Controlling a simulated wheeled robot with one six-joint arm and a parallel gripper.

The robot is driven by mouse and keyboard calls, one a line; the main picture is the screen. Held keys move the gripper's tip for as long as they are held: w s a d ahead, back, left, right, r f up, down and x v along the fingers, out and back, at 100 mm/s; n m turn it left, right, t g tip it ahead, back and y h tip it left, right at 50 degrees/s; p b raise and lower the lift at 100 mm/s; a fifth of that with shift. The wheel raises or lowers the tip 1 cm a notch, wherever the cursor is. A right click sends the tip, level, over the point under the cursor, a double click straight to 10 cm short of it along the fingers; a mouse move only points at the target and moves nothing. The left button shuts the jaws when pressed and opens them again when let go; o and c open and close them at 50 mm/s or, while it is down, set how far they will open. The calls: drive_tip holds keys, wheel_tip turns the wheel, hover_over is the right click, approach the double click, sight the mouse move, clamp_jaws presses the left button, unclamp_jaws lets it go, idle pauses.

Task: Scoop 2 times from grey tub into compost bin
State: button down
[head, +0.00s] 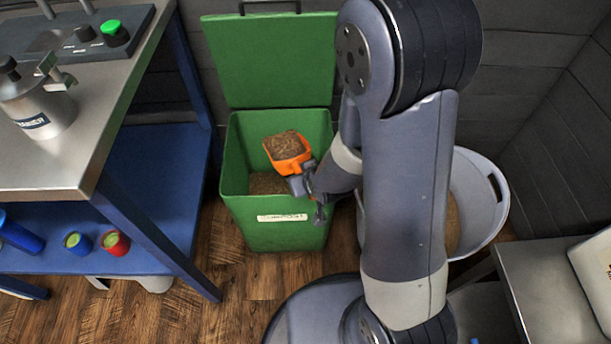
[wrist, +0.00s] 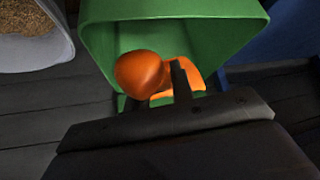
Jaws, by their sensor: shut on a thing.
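The green compost bin (head: 278,230) stands on the floor with its lid up, a label on its front and some brown grain inside. My gripper (head: 305,183) is shut on an orange scoop (head: 290,164) and holds it over the bin's opening. The scoop is heaped with brown grain. In the wrist view the scoop (wrist: 142,72) shows from behind, with the bin (wrist: 175,12) around it; its load is hidden there. The grey tub (head: 484,205) stands to the right, partly hidden by my arm, with brown grain in it. The tub also shows in the wrist view (wrist: 30,50).
A steel bench (head: 70,150) with a metal canister (head: 38,105) and a blue lower shelf (head: 160,165) stands left of the bin. A grey table (head: 550,275) is at the lower right. Wood floor (head: 245,285) is clear before the bin.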

sight(299, 168)
drive_tip(key=shift+w+a+r+g+p, duration=0.1)
drive_tip(key=shift+w+r+g+p, duration=0.15)
drive_tip(key=shift+r+p, duration=0.55)
drive_tip(key=shift+w+a+r+g+p, duration=0.15)
drive_tip(key=shift+r+g+p, duration=0.1)
drive_tip(key=shift+p, duration=1)
drive_tip(key=shift+w+d+r+g+p, duration=0.1)
drive_tip(key=shift+w+r+g+p, duration=0.1)
drive_tip(key=shift+r+p, duration=0.6)
drive_tip(key=p, duration=0.3)
drive_tip(key=shift+w+a+r+h, duration=0.15)
drive_tip(key=shift+w+r+h, duration=0.05)
drive_tip(key=shift+r+h, duration=0.1)
drive_tip(key=r+g+p, duration=0.1)
drive_tip(key=p, duration=0.3)
drive_tip(key=shift+w+r, duration=0.1)
drive_tip(key=shift+w, duration=0.1)
drive_tip(key=shift+w+a+r+p, duration=0.1)
drive_tip(key=shift+r+p, duration=0.05)
drive_tip(key=shift+p, duration=0.5)
drive_tip(key=w+r+g+p, duration=0.1)
drive_tip(key=p, duration=0.7)
drive_tip(key=shift+w+a+r+h, duration=0.1)
drive_tip(key=shift+w+a+h, duration=0.1)
drive_tip(key=shift+h, duration=0.1)
